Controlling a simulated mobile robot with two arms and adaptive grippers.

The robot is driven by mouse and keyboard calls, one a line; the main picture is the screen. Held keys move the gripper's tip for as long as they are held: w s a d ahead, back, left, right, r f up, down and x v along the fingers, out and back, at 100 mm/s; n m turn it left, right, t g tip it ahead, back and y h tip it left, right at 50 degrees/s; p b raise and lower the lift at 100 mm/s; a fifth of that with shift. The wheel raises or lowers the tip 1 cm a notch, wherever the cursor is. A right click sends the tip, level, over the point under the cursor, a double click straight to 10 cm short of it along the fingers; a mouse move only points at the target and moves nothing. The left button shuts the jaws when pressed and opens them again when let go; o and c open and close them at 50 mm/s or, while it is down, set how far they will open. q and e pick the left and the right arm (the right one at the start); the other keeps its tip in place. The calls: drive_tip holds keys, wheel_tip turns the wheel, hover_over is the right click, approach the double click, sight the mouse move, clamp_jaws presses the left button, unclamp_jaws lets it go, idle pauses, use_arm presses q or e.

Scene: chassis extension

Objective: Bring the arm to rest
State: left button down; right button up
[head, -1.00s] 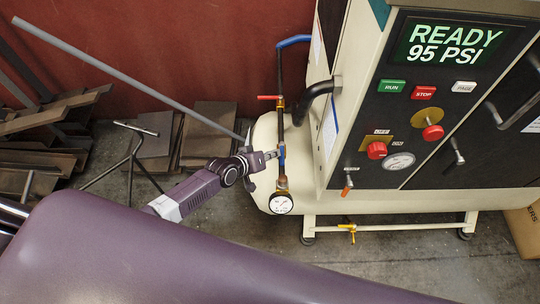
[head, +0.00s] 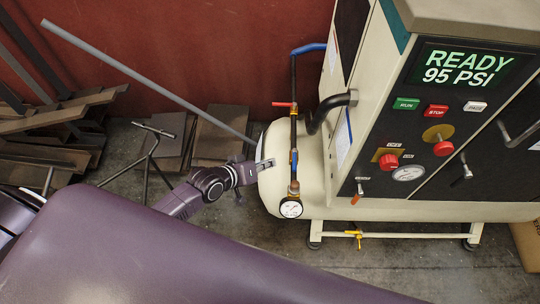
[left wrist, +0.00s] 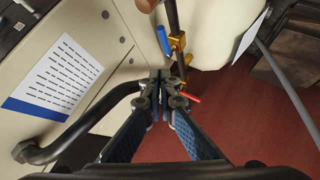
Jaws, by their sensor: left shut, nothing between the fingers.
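My left gripper (head: 270,163) is at the end of my purple arm, in front of the cream tank's rounded end. Its fingers are shut and empty. In the head view it is left of the vertical pipe, with a small gap between its tips and the blue valve handle (head: 294,158). In the left wrist view the shut fingertips (left wrist: 160,78) point toward the piping; the blue handle (left wrist: 163,40) and the red handle (left wrist: 190,97) lie close beyond them in the picture. My right gripper is not in view.
The compressor cabinet (head: 400,110) stands right, its screen (head: 462,67) reading "READY 95 PSI". A bent black pipe (head: 325,110) and gauge (head: 291,208) are near the gripper.

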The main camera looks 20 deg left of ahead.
use_arm(q)
drive_tip(key=shift+s, duration=0.1)
drive_tip(key=s+a+f+m+g+y+b, duration=0.1)
drive_tip(key=s+a+f, duration=0.25)
drive_tip(key=f, duration=0.45)
drive_tip(key=s+a+f+g+y+b, duration=0.1)
drive_tip(key=s+a+f, duration=0.1)
drive_tip(key=s+f, duration=0.45)
drive_tip(key=s+a+f+m+g+y+b, duration=0.1)
drive_tip(key=s+a+f+y, duration=0.15)
drive_tip(key=f, duration=0.75)
drive_tip(key=s+f+m+g, duration=0.1)
drive_tip(key=s+f+g, duration=0.1)
drive_tip(key=s+f, duration=0.3)
drive_tip(key=s+f+m+g+b, duration=0.1)
drive_tip(key=s+f, duration=0.4)
drive_tip(key=s, duration=0.9)
drive_tip(key=s+f+m+g+b, duration=0.1)
drive_tip(key=s+f+m+g, duration=0.1)
drive_tip(key=s+f, duration=0.4)
drive_tip(key=s, duration=0.4)
drive_tip(key=shift+s+d+g, duration=0.2)
drive_tip(key=shift+d+g, duration=0.1)
drive_tip(key=shift+d, duration=0.1)
drive_tip(key=shift+y, duration=0.25)
